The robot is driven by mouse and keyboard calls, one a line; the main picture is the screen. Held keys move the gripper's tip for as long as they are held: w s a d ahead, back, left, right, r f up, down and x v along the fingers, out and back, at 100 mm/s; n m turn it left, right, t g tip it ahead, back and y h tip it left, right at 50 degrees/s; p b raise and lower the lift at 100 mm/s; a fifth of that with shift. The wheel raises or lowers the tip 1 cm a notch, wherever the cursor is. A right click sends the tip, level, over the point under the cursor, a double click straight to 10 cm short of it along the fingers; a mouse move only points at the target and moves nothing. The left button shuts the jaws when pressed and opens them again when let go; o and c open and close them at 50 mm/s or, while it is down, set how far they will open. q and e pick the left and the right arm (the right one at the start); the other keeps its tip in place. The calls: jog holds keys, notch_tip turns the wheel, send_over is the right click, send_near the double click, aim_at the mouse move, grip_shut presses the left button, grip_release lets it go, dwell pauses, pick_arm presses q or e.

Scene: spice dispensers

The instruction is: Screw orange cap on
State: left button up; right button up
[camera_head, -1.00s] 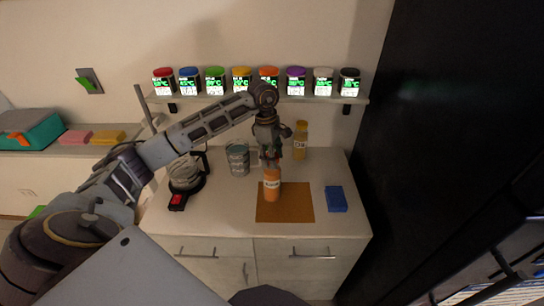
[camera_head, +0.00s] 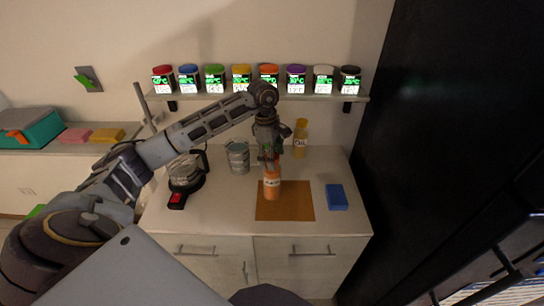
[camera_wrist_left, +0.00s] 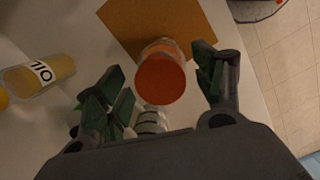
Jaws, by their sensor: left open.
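An orange-labelled bottle (camera_head: 272,188) stands upright on the counter, at the back edge of the brown mat. In the left wrist view, the round orange cap (camera_wrist_left: 160,79) is seen from above, over the top of the bottle (camera_wrist_left: 160,47). I cannot tell whether its thread is engaged. My left gripper (camera_head: 270,157) points down directly above the bottle. Its fingers are open, one on each side of the cap, with visible gaps in the left wrist view (camera_wrist_left: 160,72). The fingers partly hide the cap in the head view. My right gripper is out of view.
A yellow oil bottle (camera_head: 300,140) stands behind to the right. A metal can (camera_head: 238,157) and a glass pot (camera_head: 186,171) stand left. A blue block (camera_head: 337,197) lies right of the brown mat (camera_head: 286,212). A shelf (camera_head: 220,97) of spice dispensers hangs behind.

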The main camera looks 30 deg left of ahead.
pick_arm(q)
notch_tip(320, 180, up, 12)
jog(key=a, duration=0.1)
jog(key=shift+s+a, duration=0.15)
jog(key=shift+a, duration=0.05)
dwell(0.8)
dwell(0.5)
